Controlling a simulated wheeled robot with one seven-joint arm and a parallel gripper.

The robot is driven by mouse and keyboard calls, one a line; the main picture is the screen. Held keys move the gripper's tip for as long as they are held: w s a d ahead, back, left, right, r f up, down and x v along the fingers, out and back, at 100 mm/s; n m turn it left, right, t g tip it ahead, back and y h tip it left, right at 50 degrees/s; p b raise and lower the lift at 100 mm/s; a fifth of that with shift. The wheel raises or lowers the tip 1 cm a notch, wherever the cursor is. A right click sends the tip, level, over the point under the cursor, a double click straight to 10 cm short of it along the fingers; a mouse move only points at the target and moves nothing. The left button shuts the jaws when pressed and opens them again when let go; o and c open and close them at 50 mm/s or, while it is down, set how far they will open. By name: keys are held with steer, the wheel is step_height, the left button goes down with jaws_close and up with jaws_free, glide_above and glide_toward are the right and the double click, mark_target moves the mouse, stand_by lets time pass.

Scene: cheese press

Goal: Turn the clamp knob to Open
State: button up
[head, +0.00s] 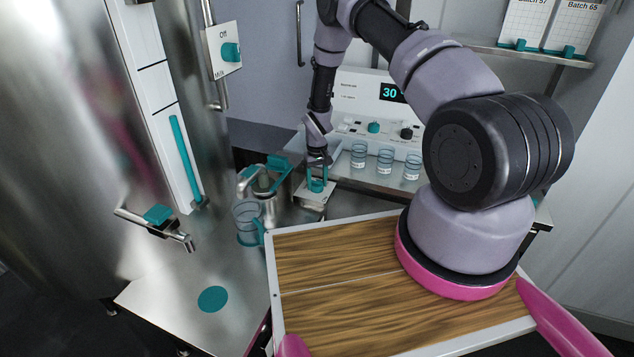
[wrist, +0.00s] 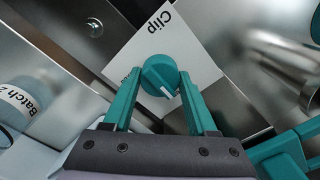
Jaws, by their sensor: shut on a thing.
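The teal round knob (wrist: 161,74) sits on a white square plate in the wrist view. The plate (wrist: 135,60) is turned on the diagonal and bears the word "Clip", seen upside down. A second small word on its left is too hidden to read. A white mark on the knob points down and to the right in that view. My gripper (wrist: 160,80) has its teal fingers on both sides of the knob and is shut on it. In the head view my gripper (head: 317,176) reaches down onto the knob, beside a steel vessel.
Several labelled jars (head: 385,160) stand behind, before a panel (head: 350,105) with a lit display. A clear jug (head: 247,222) with teal base and a teal-handled tap (head: 160,218) are left. The steel worktop (head: 170,290) has free room around a teal disc (head: 213,299).

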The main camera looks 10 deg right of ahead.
mark_target(317, 180)
steer(key=shift+n, duration=0.4)
steer(key=o, duration=1.4)
steer(key=shift+c, duration=0.2)
step_height(317, 180, up, 11)
steer(key=shift+f, duration=0.1)
